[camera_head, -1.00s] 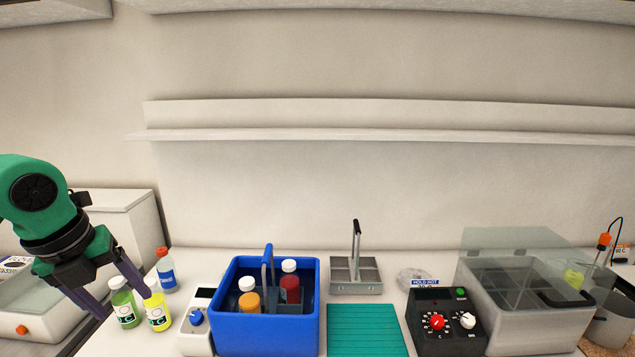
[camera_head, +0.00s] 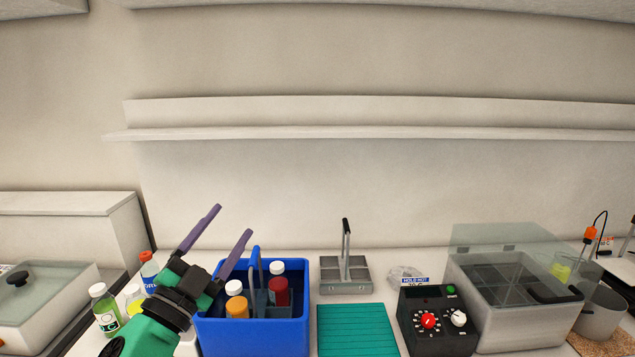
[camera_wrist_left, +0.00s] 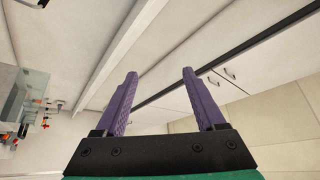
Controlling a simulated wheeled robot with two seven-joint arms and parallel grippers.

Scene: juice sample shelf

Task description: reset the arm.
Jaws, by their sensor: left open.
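My left gripper (camera_head: 219,229) is open and empty in the head view. Its purple fingers point up and to the right, in front of the wall and above the left edge of the blue crate. In the left wrist view its two fingers (camera_wrist_left: 157,98) stand apart with nothing between them, facing the wall shelf and cupboards. My left arm (camera_head: 150,330) covers part of the bench and partly hides a yellow-green bottle. My right gripper does not show.
A blue crate (camera_head: 255,339) holds orange and red bottles. Left of my arm stand a green bottle (camera_head: 104,310) and a blue-labelled bottle (camera_head: 150,268). A grey carrier (camera_head: 345,288), teal mat (camera_head: 356,332), black control box (camera_head: 438,335) and clear-lidded bath (camera_head: 500,325) lie to the right.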

